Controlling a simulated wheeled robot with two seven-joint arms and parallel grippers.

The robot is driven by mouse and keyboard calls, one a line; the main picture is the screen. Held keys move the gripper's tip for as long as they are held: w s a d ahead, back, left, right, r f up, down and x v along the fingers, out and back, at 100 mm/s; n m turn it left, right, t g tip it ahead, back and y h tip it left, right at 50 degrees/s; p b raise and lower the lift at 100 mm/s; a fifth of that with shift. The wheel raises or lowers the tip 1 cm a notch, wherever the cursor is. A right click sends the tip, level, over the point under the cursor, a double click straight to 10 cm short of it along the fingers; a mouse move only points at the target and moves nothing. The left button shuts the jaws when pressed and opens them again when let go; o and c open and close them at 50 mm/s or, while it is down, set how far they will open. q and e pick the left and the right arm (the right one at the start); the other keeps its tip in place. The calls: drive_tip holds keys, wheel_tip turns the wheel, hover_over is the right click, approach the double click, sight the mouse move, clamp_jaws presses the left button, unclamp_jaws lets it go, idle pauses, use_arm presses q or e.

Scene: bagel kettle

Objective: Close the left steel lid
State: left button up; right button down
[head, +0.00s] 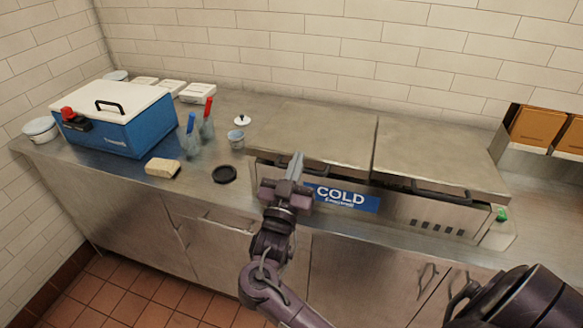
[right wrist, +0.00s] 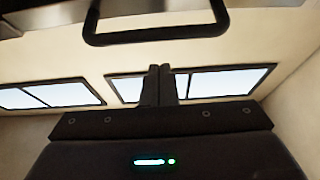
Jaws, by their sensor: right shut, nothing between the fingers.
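The left steel lid (head: 312,132) lies flat, or nearly so, over the left part of the steel unit with the blue COLD label (head: 345,198). A narrow dark gap shows below its front edge; I cannot tell if it is fully seated. My right gripper (head: 297,160) is shut and empty at that front edge, covering part of the lid's dark handle. I cannot tell from the head view whether it touches. In the right wrist view a dark bar handle (right wrist: 157,34) is above the shut fingertips (right wrist: 158,70), apart from them in the picture. My left gripper is out of view.
The right steel lid (head: 440,155) lies beside it, with its own handle (head: 441,192). To the left are a blue cooler (head: 140,128), red and blue utensils in cups, a sponge (head: 162,168) and a black disc (head: 225,174). The counter between them is partly free.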

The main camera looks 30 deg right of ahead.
drive_tip(key=shift+f, duration=1.35)
drive_tip(key=shift+f, duration=0.1)
